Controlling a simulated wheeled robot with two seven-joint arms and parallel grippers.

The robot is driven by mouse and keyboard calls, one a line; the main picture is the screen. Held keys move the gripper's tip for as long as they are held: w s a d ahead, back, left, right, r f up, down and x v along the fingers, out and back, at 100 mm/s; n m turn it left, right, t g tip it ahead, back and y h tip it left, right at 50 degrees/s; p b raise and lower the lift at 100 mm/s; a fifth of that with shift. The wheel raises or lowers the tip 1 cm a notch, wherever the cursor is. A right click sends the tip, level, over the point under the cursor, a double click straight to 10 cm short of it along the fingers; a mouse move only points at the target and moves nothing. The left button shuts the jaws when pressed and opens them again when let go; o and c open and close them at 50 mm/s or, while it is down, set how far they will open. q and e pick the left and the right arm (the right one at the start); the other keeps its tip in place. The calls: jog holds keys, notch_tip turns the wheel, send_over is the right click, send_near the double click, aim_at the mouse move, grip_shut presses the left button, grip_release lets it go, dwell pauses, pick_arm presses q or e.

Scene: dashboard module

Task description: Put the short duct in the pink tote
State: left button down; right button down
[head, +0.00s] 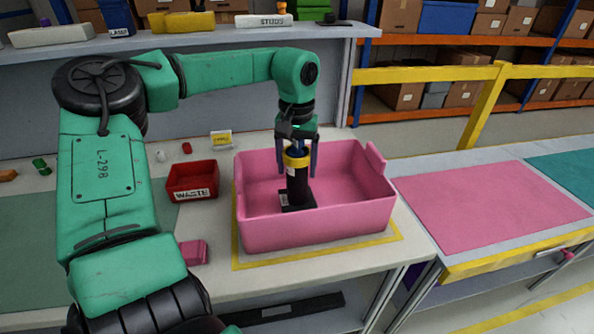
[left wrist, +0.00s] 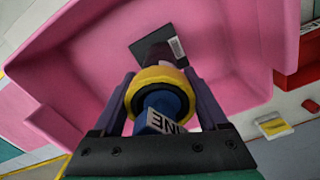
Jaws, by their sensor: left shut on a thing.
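The short duct (head: 297,186) is an upright dark tube with a yellow ring, a blue top and a flat black square foot. My left gripper (head: 297,170) points down and is shut on it, with one finger on each side of the ring. The duct is inside the pink tote (head: 318,232), towards its left part. In the left wrist view the duct (left wrist: 157,78) runs away from the fingers, its black foot over the floor of the tote (left wrist: 225,45). I cannot tell whether the foot touches the floor. My right gripper is not in view.
A red WASTE bin (head: 192,180) stands left of the tote, with a pink block (head: 193,252) in front of it. A yellow line frames the tote. A shelf (head: 215,40) with several parts runs behind. A pink mat (head: 490,207) lies on the right.

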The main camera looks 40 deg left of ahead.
pick_arm(q)
notch_tip(320, 180, down, 2)
jog(key=shift+f, duration=0.15)
jog(key=shift+f, duration=0.15)
grip_release()
jog(key=shift+r, duration=0.6)
notch_tip(320, 180, up, 11)
jog(key=shift+r, duration=0.1)
jog(key=shift+r, duration=0.1)
